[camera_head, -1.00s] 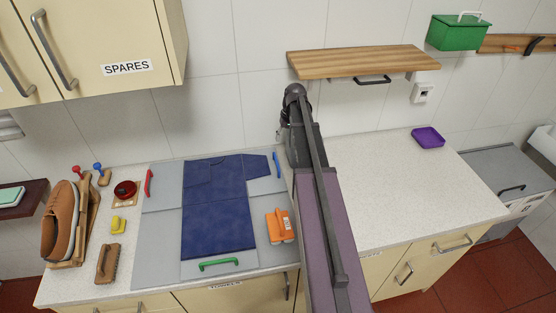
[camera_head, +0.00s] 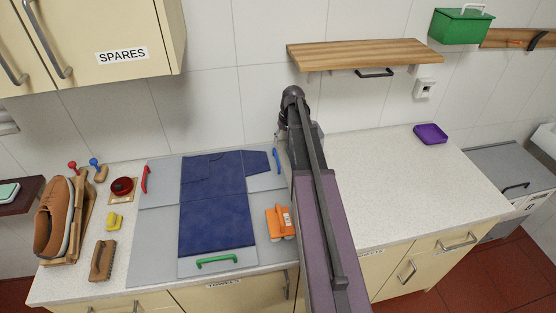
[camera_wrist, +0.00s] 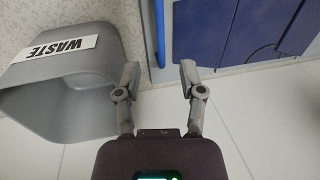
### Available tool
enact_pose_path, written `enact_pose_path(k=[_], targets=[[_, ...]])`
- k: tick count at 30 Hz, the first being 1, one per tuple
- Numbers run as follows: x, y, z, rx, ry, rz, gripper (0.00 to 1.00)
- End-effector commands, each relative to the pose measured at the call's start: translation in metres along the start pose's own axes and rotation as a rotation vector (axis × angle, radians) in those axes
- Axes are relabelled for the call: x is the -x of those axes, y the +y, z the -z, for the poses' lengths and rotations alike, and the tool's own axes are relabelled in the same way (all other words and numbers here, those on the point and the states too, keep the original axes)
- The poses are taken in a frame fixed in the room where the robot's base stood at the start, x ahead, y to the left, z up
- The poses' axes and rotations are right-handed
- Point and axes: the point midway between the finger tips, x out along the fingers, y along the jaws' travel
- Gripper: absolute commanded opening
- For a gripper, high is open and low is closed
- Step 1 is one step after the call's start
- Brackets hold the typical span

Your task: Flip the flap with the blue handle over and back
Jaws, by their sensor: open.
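The blue handle (camera_head: 277,160) stands at the right edge of a grey flap (camera_head: 262,188) on the folding board. The flap lies flat, with a sleeve of the dark blue shirt (camera_head: 215,215) over it. In the wrist view the handle (camera_wrist: 160,32) is a narrow blue bar beside the shirt (camera_wrist: 225,30). My gripper (camera_wrist: 159,76) is open and empty. Its fingertips are apart, one to each side of the handle's line in the picture, with the handle beyond them. I cannot tell the height gap.
A grey bin (camera_wrist: 75,110) labelled WASTE is close left of my gripper. An orange tool (camera_head: 279,222) lies at the board's right. The red handle (camera_head: 145,180) and green handle (camera_head: 217,260) are on other flaps. A wooden shelf (camera_head: 350,55) overhangs the counter. The right counter is mostly clear.

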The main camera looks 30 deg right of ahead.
Motion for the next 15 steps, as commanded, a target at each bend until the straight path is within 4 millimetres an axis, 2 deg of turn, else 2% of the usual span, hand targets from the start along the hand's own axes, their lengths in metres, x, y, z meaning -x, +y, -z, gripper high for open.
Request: enact_pose_path(k=[1,15], targets=[[-0.008,0.001,0.000,0.000,0.000,0.000,0.51],[-0.043,0.000,0.000,0.000,0.000,0.000,0.51]])
